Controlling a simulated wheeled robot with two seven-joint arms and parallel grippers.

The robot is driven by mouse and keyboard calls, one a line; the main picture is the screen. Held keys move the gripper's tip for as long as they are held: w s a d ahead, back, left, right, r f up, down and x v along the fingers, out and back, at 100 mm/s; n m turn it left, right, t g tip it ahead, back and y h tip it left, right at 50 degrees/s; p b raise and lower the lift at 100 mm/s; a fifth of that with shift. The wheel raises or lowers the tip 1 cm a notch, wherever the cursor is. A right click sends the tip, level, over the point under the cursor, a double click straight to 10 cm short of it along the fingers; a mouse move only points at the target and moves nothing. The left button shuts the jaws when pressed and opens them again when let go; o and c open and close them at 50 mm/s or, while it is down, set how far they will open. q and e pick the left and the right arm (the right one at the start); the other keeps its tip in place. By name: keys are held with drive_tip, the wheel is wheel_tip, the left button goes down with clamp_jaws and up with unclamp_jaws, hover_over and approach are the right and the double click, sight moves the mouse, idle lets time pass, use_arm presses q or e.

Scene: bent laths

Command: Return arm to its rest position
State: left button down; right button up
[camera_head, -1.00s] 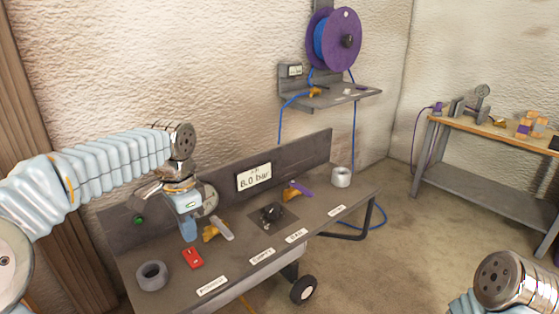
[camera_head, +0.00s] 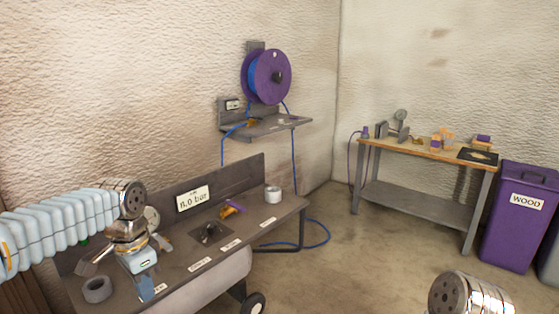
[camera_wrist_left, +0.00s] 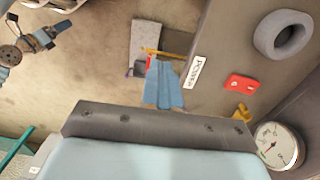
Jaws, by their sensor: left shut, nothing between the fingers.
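My left arm comes in from the left in the head view, over the near end of the grey cart bench (camera_head: 178,276). My left gripper (camera_head: 146,286) points down there, shut and empty. In the left wrist view its blue fingers (camera_wrist_left: 163,85) are together with nothing between them. Only a metal joint of my right arm (camera_head: 468,296) shows at the lower right of the head view. Part of that arm, with a small blue gripper end (camera_wrist_left: 48,32), appears at the top left of the wrist view; its jaws are too small to judge.
On the bench are a grey ring (camera_head: 97,289), a white tape roll (camera_head: 273,194) and a purple-orange tool (camera_head: 231,209). The wrist view shows a red block (camera_wrist_left: 241,82) and a round gauge (camera_wrist_left: 279,146).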

use_arm(q)
drive_tip(key=d+f+n+h, duration=0.1)
drive_tip(key=d+f, duration=0.4)
drive_tip(key=f, duration=0.6)
drive_tip(key=d+f+n+h, duration=0.15)
drive_tip(key=d+f, duration=0.35)
drive_tip(key=f, duration=0.7)
drive_tip(key=s+d+f+n, duration=0.3)
drive_tip(key=s+f, duration=0.5)
drive_tip(key=f, duration=0.1)
drive_tip(key=s+d+f+n+h, duration=0.1)
drive_tip(key=s+d+f+n, duration=0.2)
drive_tip(key=s+f, duration=0.5)
drive_tip(key=shift+d+f+n+t, duration=0.3)
drive_tip(key=shift+f+n, duration=0.35)
drive_tip(key=shift+f, duration=0.05)
drive_tip(key=c, duration=1.8)
unclamp_jaws()
drive_tip(key=shift+h, duration=0.25)
drive_tip(key=shift+c, duration=0.2)
